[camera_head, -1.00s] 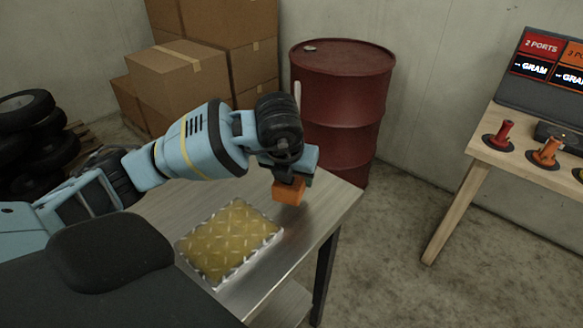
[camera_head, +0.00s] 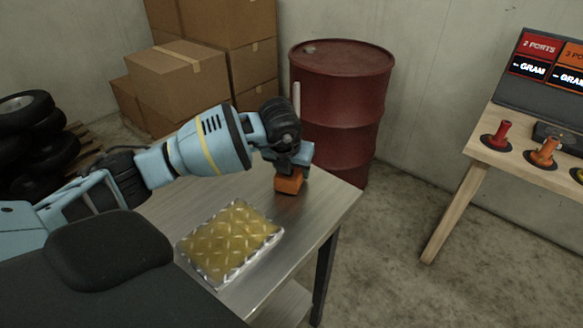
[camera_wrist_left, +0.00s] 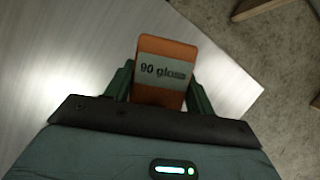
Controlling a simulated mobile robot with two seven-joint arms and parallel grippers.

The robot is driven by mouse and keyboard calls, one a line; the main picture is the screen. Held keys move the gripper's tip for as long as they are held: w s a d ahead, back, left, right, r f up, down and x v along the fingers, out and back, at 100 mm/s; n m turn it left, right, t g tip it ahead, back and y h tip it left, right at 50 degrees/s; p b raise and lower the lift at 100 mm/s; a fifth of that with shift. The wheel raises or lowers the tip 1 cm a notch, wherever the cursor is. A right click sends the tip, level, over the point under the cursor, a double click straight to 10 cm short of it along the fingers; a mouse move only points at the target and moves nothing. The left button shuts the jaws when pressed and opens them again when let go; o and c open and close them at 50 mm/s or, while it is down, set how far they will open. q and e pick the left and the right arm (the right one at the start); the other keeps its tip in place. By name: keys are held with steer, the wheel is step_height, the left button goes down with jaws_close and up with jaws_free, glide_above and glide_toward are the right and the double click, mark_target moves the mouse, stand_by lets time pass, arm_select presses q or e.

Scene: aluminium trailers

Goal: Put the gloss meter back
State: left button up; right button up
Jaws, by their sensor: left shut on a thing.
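The gloss meter is an orange block (camera_head: 289,184) near the far right corner of the metal table (camera_head: 318,222). In the left wrist view the orange block (camera_wrist_left: 165,72) carries a pale label reading "90 gloss". My left gripper (camera_head: 290,168) is shut on it from above, with a dark finger on each side. The block is at or just above the table top; I cannot tell whether it touches. A yellow diamond-patterned plate (camera_head: 232,241) with a silvery edge lies on the table, nearer and to the left of the block. My right gripper is not in view.
A red drum (camera_head: 341,105) stands just behind the table. A wooden table (camera_head: 478,170) at right holds a red handled piece (camera_head: 497,136), an orange one (camera_head: 544,152) and a dark screen. Cardboard boxes (camera_head: 183,80) and tyres (camera_head: 38,140) stand at back left.

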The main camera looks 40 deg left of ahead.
arm_select(q)
steer(key=shift+f, duration=0.15)
steer(key=o, duration=1.2)
steer(key=shift+f, duration=0.1)
steer(key=shift+r, duration=0.25)
steer(key=v, duration=1)
steer(key=shift+s+d+r+p, duration=0.1)
steer(key=shift+s+r+p, duration=0.05)
steer(key=shift+r+p, duration=0.2)
steer(key=shift+s+r, duration=0.25)
steer(key=shift+r, duration=0.25)
